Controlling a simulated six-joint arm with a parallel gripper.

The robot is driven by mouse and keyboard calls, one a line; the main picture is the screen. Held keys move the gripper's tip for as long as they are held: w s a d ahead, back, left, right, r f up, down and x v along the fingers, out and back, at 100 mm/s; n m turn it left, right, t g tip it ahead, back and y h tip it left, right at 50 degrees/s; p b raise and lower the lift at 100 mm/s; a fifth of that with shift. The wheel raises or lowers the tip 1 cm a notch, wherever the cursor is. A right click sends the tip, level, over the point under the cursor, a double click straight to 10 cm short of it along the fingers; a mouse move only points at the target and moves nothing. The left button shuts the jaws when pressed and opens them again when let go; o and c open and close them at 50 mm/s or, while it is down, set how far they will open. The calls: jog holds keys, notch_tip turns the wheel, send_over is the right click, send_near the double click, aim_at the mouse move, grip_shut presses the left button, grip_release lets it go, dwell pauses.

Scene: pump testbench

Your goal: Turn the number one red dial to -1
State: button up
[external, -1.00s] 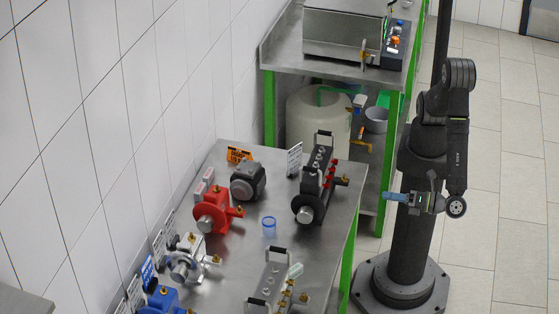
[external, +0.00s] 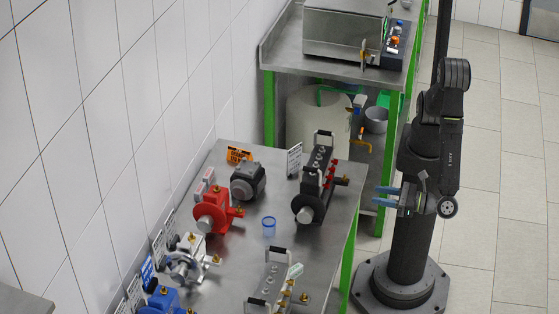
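A black manifold block (external: 313,190) with a silver round end and two handles stands at the right of the steel bench. Several small red dials (external: 331,173) sit in a row along its right side. Their numbers and settings are too small to read, so I cannot tell which is number one. My gripper (external: 377,195) has two blue fingers pointing left, with a gap between them and nothing in it. It is to the right of the manifold in the picture, apart from the dials and beyond the bench's right edge.
A red pump (external: 212,212), a dark motor (external: 247,181), a blue cup (external: 268,226) and a silver manifold (external: 268,284) stand on the bench (external: 235,258). A second bench with a control box (external: 394,45) is behind. Floor is clear at right.

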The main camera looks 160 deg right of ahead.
jog(key=d, duration=0.6)
jog(key=a, duration=1)
jog(key=s+d+r+m+g+y, duration=0.2)
jog(key=s+d+m+g+y, duration=0.3)
jog(key=s+d, duration=0.55)
jog(key=s+a+f+m+t+y, duration=0.1)
jog(key=s+m+y, duration=0.4)
jog(key=s, duration=1.3)
jog(key=shift+a+f+y, duration=0.3)
jog(key=shift+a+y, duration=0.15)
jog(key=shift+y, duration=1.65)
jog(key=shift+w, duration=0.2)
